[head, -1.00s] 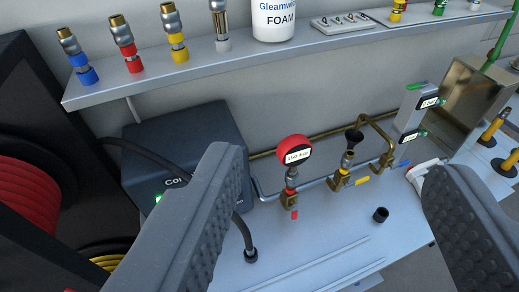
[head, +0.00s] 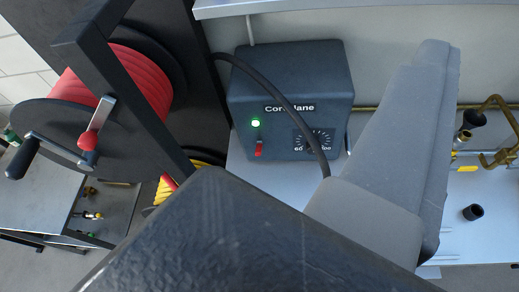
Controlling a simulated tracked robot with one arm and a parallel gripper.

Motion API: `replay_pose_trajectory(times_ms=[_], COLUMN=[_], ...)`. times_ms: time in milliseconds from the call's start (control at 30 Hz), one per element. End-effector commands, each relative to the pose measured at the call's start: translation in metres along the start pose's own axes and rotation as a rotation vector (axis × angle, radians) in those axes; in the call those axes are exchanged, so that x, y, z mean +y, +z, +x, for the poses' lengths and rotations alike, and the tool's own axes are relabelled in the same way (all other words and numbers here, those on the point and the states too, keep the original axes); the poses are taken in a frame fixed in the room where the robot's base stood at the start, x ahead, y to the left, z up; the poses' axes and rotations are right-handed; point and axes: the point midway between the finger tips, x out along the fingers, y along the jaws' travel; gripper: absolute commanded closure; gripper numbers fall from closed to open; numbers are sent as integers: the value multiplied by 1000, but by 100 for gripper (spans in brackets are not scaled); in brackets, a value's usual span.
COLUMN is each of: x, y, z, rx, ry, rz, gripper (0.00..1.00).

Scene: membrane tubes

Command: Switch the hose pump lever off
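The dark grey pump box (head: 240,90) stands on the bench in the middle of the head view. A small red lever (head: 259,149) is on its front, below a lit green lamp (head: 255,123). The lever is small, and its setting is hard to read. My gripper (head: 428,50) shows large and grey to the right of the box, seen from the side, and partly covers the bench. Its fingers overlap in this view, so the gap between them is hidden. It is apart from the lever in the picture, and I see nothing held.
A black hose (head: 285,105) arches across the box front, right of the lever, by a dial (head: 313,139). A red hose reel (head: 110,80) with a crank stands left. A shelf edge (head: 300,5) runs above. Brass pipework (head: 490,155) and a black cap (head: 473,212) are right.

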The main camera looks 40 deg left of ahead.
Motion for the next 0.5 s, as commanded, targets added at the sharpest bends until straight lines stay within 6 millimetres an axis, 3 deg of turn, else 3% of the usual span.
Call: replay_pose_trajectory(times_ms=[33,200,233,367,500], x=[0,-6,-9,-31,-66], y=[0,7,11,38,79], z=[0,14,20,60,107], rx=[0,-18,-26,-79,-146], ry=[0,-18,-26,-76,-149], rz=[0,-6,-9,-26,-56], gripper=[49,97,100,100,100])
